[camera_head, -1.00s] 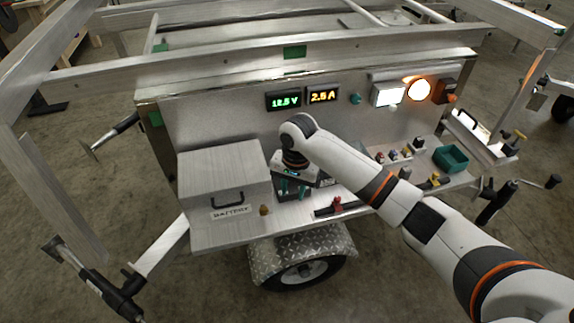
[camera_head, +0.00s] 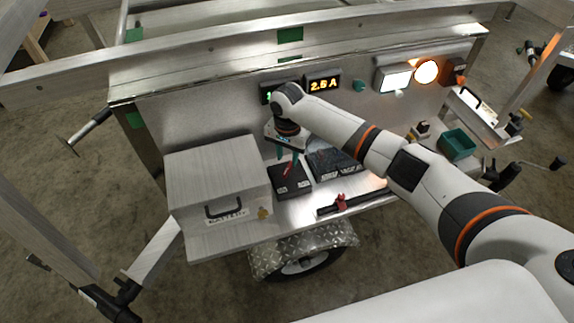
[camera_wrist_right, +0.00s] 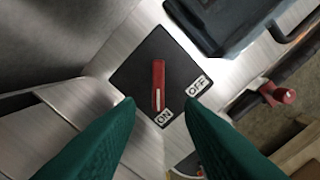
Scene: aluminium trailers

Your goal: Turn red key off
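The red key (camera_wrist_right: 158,82) sits on a square black plate (camera_wrist_right: 135,78) with ON and OFF labels. Its white mark points toward the ON label (camera_wrist_right: 163,118). In the head view the red key (camera_head: 289,169) and its black plate (camera_head: 291,184) lie on the trailer shelf, right of the battery box. My right gripper (camera_head: 287,156) is above the plate, fingers pointing down. In the wrist view its two green fingers (camera_wrist_right: 162,106) are apart with nothing between them, one at each side of the plate's near corner. My left gripper is not in view.
The grey battery box (camera_head: 220,178) stands left of the plate. A dark tray-like item (camera_head: 333,162) lies close on its right. A black bar with a red piece (camera_head: 342,203) lies at the shelf's front edge. A green bin (camera_head: 457,145) stands farther right.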

